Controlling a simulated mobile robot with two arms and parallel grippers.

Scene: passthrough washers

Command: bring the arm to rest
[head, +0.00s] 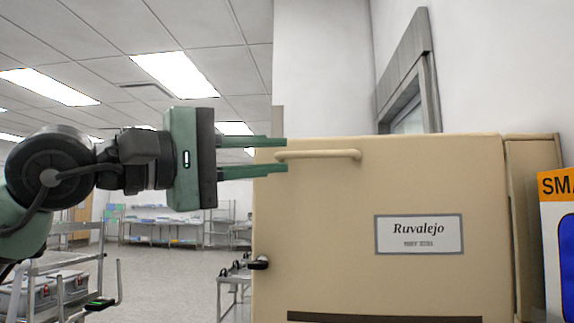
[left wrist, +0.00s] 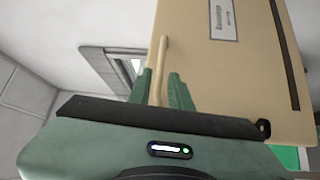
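My left gripper (head: 286,155) points right at the top left of a tan door (head: 330,225). Its two green fingers are apart, one above and one below the left end of the tan bar handle (head: 325,154), with gaps to it. In the left wrist view the handle (left wrist: 163,52) runs in between the open fingers (left wrist: 160,82), and the door (left wrist: 250,85) lies beyond. The door appears shut. My right gripper is in neither view.
A label reading "Ruvalejo" (head: 419,234) is on the door. A black latch-like part (head: 258,263) sits at its left edge. An orange and white sign (head: 557,240) stands at the right. Carts (head: 65,285) and shelves (head: 160,228) stand at the left, with open floor between.

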